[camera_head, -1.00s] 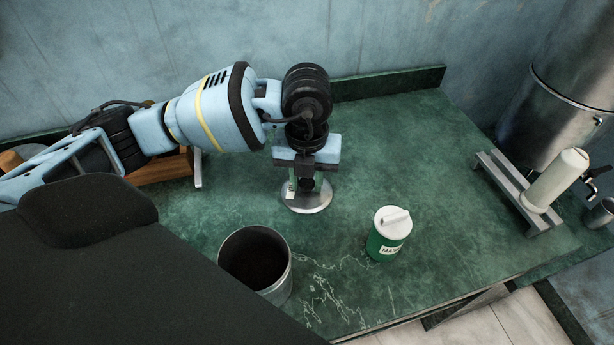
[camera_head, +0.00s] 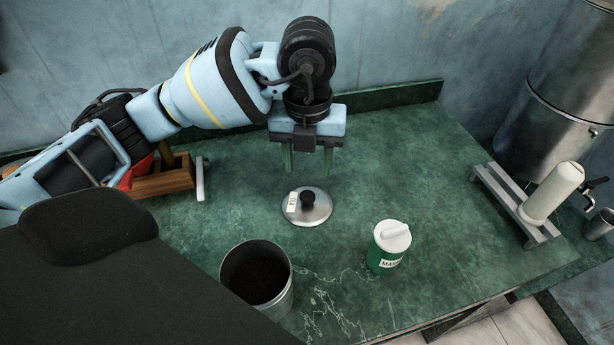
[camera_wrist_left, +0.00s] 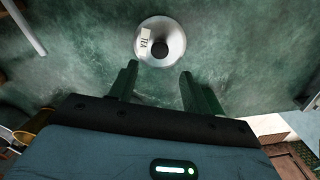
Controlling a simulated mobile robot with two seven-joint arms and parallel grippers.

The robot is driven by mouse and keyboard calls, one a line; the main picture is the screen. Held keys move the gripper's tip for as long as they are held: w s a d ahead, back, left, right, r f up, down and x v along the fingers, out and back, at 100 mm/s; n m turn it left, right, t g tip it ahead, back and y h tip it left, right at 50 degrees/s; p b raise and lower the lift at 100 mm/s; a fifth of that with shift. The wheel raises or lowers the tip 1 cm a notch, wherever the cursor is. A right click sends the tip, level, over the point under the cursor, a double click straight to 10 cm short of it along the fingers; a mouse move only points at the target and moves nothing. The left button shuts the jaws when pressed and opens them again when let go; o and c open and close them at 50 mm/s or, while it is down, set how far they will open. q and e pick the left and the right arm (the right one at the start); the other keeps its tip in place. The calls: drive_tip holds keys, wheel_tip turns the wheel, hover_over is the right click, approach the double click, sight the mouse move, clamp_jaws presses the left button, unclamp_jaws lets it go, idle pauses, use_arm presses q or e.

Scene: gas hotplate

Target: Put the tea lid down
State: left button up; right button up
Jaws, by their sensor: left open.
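The tea lid (camera_head: 318,213) is a round metal lid with a black knob and a white label, lying flat on the green counter. It also shows at the top of the left wrist view (camera_wrist_left: 172,55), where the label reads TEA. My left gripper (camera_head: 307,172) is open and empty, above and behind the lid, with its fingers apart from it. In the left wrist view its two green fingers (camera_wrist_left: 158,78) point toward the lid with clear space between them. My right gripper is not in view.
An open metal canister (camera_head: 284,285) with dark contents stands in front of the lid. A green canister (camera_head: 383,262) with a white lid stands to the right. A wooden box (camera_head: 172,180) is at the left. A metal stand (camera_head: 508,205) holds a pale cylinder (camera_head: 551,193) at the right.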

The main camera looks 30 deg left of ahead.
use_arm(q)
wheel_tip(320, 180, up, 3)
drive_tip(key=shift+r, duration=0.15)
drive_tip(key=shift+s+d, duration=0.1)
idle(0.6)
